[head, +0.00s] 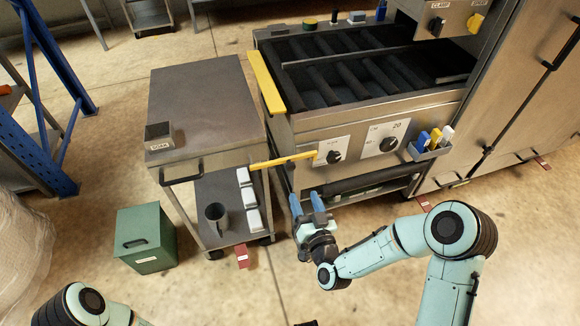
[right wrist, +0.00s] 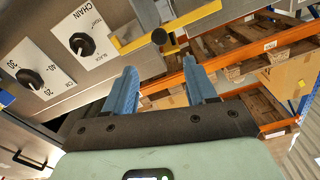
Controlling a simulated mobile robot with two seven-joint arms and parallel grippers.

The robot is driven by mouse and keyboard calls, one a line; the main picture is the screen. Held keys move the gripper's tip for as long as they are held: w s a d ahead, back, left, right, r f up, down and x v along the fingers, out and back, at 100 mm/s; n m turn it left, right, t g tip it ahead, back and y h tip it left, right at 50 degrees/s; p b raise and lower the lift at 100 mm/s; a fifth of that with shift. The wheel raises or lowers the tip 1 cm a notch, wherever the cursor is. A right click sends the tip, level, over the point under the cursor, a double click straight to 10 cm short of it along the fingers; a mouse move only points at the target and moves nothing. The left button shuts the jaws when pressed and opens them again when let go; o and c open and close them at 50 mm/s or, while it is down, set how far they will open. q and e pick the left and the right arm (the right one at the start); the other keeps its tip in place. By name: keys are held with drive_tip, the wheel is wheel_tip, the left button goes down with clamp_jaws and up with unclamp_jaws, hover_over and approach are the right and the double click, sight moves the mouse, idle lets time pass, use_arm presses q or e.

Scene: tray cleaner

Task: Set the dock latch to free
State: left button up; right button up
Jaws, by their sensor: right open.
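The dock latch appears to be the yellow bar (head: 284,160) on the machine's front left corner. It lies nearly level, reaching left from the machine to the grey cart's edge. In the right wrist view the yellow bar (right wrist: 168,27) crosses the top, with a black round knob just below it. My right gripper (head: 308,203) is open and empty, below and a little right of the bar in the head view. Its blue fingers (right wrist: 163,88) are apart and touch nothing that I can see.
A chain knob (head: 333,156) and a numbered knob (head: 388,144) sit on the machine front, right of the bar. The grey cart (head: 205,100) stands close at left, with a mug (head: 215,212) on its lower shelf. A green box (head: 146,238) stands on the floor.

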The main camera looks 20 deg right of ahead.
sight(292, 168)
drive_tip(key=w, duration=0.6)
drive_tip(key=w+b, duration=0.1)
drive_tip(key=w, duration=0.4)
drive_tip(key=shift+w+a, duration=0.2)
drive_tip(key=shift+w, duration=0.15)
use_arm(q)
drive_tip(key=shift+w+a+f+t, duration=0.15)
drive_tip(key=shift+w+a+f, duration=0.15)
drive_tip(key=shift+w, duration=0.2)
drive_tip(key=shift+w+a+f+t, duration=0.15)
drive_tip(key=shift+w+a+f, duration=0.05)
drive_tip(key=shift+w+f, duration=0.25)
use_arm(e)
clamp_jaws()
